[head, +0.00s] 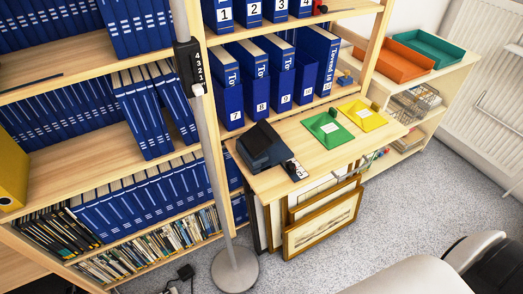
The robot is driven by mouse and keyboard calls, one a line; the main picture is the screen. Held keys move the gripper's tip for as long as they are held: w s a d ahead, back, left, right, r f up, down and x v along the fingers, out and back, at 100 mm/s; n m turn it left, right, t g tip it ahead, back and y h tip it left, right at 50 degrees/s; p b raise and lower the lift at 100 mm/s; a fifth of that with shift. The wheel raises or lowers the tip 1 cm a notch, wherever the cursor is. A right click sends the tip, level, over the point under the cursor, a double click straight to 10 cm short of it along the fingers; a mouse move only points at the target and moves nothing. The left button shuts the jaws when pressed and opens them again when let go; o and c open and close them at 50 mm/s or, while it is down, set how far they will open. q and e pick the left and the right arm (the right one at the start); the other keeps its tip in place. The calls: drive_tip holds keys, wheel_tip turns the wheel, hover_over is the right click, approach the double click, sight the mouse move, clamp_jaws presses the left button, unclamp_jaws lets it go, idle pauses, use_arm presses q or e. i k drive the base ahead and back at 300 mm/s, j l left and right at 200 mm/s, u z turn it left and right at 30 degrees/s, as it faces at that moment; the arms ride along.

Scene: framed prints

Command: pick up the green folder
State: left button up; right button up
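The green folder (328,129) lies flat on a small wooden shelf top (285,183) in front of the blue binders. It looks like a shallow green tray or file with a pale label in it. A small dark green piece stands at its far edge. A similar yellow folder (361,116) lies just to its right, close beside it. Neither of my grippers shows in the head view, and nothing holds the green folder.
A dark blue desk device (262,146) stands left of the green folder. Numbered blue binders (231,105) stand behind. Framed prints (322,222) lean below the shelf top. A grey pole (215,165) rises at the left. Orange (393,61) and teal trays (435,49) sit farther right.

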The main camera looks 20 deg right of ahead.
sight(324, 126)
drive_tip(key=z, duration=1.35)
